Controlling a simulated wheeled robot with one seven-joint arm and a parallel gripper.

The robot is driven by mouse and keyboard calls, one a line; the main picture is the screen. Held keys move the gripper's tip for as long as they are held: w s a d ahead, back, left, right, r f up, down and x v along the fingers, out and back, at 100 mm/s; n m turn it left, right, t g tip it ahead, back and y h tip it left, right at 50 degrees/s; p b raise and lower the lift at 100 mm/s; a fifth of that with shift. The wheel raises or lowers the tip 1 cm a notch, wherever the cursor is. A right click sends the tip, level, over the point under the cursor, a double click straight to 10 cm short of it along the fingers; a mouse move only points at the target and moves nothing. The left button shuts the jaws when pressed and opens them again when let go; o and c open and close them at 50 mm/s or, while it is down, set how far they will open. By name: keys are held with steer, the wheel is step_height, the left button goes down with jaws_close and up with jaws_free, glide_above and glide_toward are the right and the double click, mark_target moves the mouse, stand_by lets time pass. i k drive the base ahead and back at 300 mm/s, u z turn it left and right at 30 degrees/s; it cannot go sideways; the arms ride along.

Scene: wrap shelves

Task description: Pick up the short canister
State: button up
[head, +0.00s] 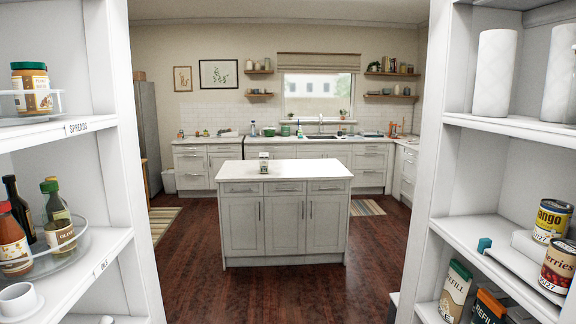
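A small, pale upright container (264,163) with a dark lid and some green on its side stands alone on the white top of the kitchen island (312,176), left of its middle. It is the only thing on the island and is too small to tell for sure whether it is the short canister. Other small containers stand far off on the back counter, too small to make out. My gripper is not in view.
Shelves frame both sides: a jar of spread (31,88) and bottles on a turntable (66,247) at left, paper rolls (495,72), cans (551,221) and refill packs (455,290) at right. The wood floor (190,262) between them and the island is clear.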

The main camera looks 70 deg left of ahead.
mark_target(264, 161)
steer(key=i, duration=0.2)
steer(key=u, duration=2.5)
